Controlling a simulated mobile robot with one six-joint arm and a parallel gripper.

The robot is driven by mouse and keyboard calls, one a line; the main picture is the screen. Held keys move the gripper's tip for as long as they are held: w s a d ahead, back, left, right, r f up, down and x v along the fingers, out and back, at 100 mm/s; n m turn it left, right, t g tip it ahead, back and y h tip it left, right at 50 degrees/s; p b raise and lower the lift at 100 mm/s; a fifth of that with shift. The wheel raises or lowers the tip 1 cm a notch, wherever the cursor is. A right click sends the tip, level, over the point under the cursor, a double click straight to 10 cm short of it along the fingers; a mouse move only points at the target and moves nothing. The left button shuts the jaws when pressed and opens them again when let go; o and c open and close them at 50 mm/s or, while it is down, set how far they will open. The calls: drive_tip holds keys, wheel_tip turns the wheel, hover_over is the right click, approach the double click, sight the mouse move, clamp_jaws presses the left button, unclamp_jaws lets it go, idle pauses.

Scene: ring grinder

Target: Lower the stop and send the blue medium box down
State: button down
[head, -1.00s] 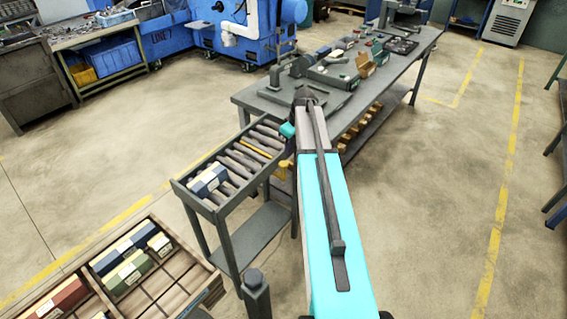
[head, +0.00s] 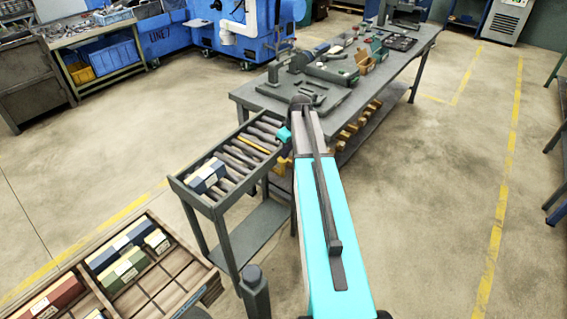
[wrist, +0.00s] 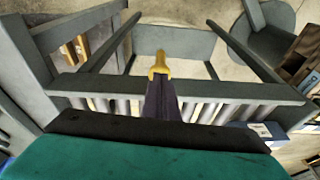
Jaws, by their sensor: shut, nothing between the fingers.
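The blue box (head: 206,176), with a white top panel, sits on the rollers at the near-left end of the roller conveyor (head: 190,195). Its edge also shows at right in the wrist view (wrist: 262,131). A yellow bar (head: 252,143) lies across the rollers farther up; I cannot tell whether it is raised. A yellow handle (wrist: 159,66) sticks out beyond the conveyor's side rail in the wrist view. My gripper (wrist: 160,88) is shut, its dark fingertips right at the handle's near end; contact is unclear. In the head view my arm mostly hides the gripper.
A wooden compartment tray (head: 165,285) with several boxes stands at lower left. A long workbench (head: 345,95) with tools and fixtures adjoins the conveyor's far end. A dark post (head: 254,290) stands in front. The floor at right is open.

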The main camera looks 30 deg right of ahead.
drive_tip(key=shift+x, duration=0.95)
drive_tip(key=s, duration=0.2)
drive_tip(key=s+r, duration=0.1)
drive_tip(key=shift+d, duration=0.4)
drive_tip(key=shift+r, duration=0.15)
drive_tip(key=a+b+v, duration=0.1)
drive_tip(key=b+v, duration=0.2)
drive_tip(key=v, duration=1)
drive_tip(key=shift+s+d+r+b, duration=0.15)
drive_tip(key=shift+d+r+b, duration=0.2)
drive_tip(key=shift+d, duration=0.15)
drive_tip(key=shift+f, duration=0.1)
